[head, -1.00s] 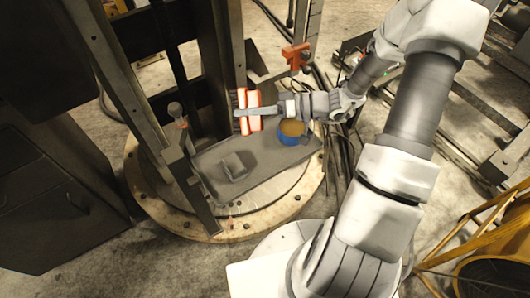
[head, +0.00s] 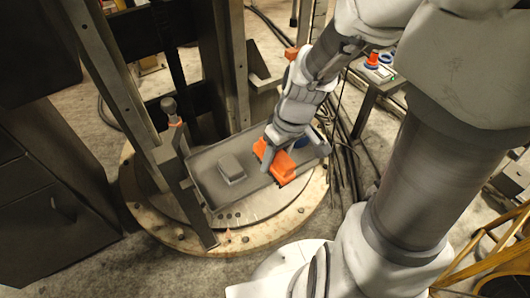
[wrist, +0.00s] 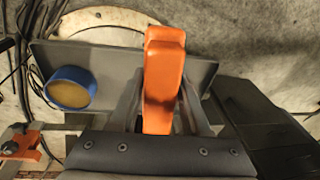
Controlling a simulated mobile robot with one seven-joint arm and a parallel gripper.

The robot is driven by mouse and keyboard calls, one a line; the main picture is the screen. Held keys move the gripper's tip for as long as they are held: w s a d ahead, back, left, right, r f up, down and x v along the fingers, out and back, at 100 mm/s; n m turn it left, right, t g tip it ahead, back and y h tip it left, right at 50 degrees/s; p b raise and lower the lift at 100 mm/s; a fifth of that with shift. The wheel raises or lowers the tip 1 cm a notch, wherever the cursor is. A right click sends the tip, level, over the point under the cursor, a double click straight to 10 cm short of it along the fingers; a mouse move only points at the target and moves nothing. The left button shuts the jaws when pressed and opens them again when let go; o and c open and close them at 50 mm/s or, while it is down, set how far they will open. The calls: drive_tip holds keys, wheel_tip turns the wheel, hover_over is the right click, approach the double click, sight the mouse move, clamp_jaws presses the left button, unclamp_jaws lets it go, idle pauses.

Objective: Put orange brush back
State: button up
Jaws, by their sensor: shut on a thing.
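The orange brush (head: 278,163) is in my gripper (head: 265,152), over the right part of the grey tray (head: 208,159) in the head view. In the wrist view the brush (wrist: 164,80) stands out lengthwise between the two fingers of my gripper (wrist: 165,105), which is shut on it. Its orange back faces the wrist camera, and no bristles show there. The tray (wrist: 115,68) lies beneath it. I cannot tell whether the brush touches the tray.
A blue round container with a tan top (wrist: 71,88) is beside the brush, mostly hidden in the head view. A grey block (head: 231,167) sits mid-tray. Dark upright columns rise behind.

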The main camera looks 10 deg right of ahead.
drive_tip(key=shift+w+d+f+m+h+b, duration=0.1)
drive_tip(key=shift+w+d+m+h+b, duration=0.2)
drive_tip(key=shift+d+h+b, duration=0.35)
drive_tip(key=shift+w+d+r+g+h, duration=0.2)
drive_tip(key=shift+w+d+g+h, duration=0.1)
drive_tip(key=shift+d, duration=0.2)
drive_tip(key=shift+w+d+b, duration=0.1)
drive_tip(key=shift+w+b, duration=0.1)
drive_tip(key=shift+b, duration=0.15)
drive_tip(key=w+f+b, duration=0.1)
drive_tip(key=w+f, duration=0.1)
drive_tip(key=w, duration=0.1)
drive_tip(key=w+f+b, duration=0.1)
drive_tip(key=w+f, duration=0.1)
drive_tip(key=w, duration=0.2)
drive_tip(key=w+a+f+b, duration=0.1)
drive_tip(key=w+f, duration=0.1)
drive_tip(key=w, duration=0.2)
drive_tip(key=shift+w+f, duration=0.1)
drive_tip(key=shift+f, duration=0.25)
drive_tip(key=shift+f+b, duration=0.9)
drive_tip(key=shift+f, duration=1.1)
drive_tip(key=shift+f, duration=0.1)
drive_tip(key=o, duration=1.2)
